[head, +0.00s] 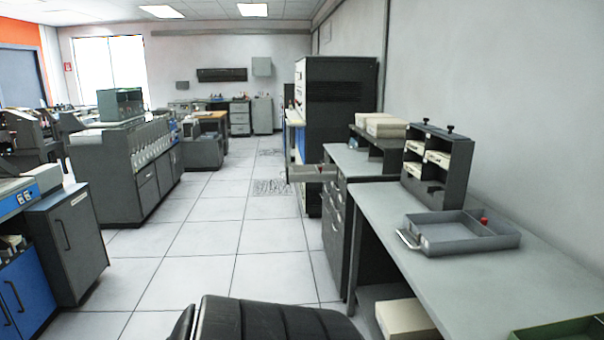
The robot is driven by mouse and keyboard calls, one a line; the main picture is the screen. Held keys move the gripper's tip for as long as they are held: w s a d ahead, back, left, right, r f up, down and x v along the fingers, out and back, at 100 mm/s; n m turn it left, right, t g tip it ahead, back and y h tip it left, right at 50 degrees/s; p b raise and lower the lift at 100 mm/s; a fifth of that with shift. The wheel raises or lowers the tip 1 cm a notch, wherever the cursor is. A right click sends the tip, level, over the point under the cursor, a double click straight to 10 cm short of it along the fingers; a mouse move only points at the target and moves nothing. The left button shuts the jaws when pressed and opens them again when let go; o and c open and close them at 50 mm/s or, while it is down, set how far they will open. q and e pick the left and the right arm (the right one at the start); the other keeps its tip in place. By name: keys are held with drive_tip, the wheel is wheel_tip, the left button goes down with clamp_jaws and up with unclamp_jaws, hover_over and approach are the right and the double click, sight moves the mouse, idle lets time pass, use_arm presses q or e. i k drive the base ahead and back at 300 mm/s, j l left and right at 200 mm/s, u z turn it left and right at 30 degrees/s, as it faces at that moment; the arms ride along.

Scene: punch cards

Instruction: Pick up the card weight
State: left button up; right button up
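I cannot make out the card weight for certain. A small red knob (484,221) shows in the grey metal tray (450,244) on the desk at the right; what it belongs to is too small to tell. The tray has a light handle on its left side and a divider inside. Behind it stands a dark rack (457,178) with pale card stacks in its slots and two black knobs on top. Neither of my grippers is in the head view.
The grey desk (560,270) runs along the right wall, with a green-edged tray (565,335) at its near corner. A black padded chair back (285,322) stands close in front. Open tiled floor (230,240) lies between the desk and the machines (130,165) at the left.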

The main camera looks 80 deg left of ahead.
sight(425, 126)
drive_tip(key=j+u, duration=0.25)
drive_tip(key=u, duration=0.2)
drive_tip(key=j+u, duration=0.25)
drive_tip(key=u, duration=0.15)
drive_tip(key=j+u, duration=0.25)
drive_tip(key=u, duration=0.2)
drive_tip(key=j+u, duration=0.25)
drive_tip(key=u, duration=0.2)
drive_tip(key=i+j+u, duration=0.3)
drive_tip(key=i+j, duration=0.25)
drive_tip(key=j, duration=0.25)
drive_tip(key=i+j+u, duration=0.3)
drive_tip(key=i+j, duration=0.3)
drive_tip(key=i+j+z, duration=0.35)
drive_tip(key=i+j, duration=1.15)
drive_tip(key=j, duration=0.05)
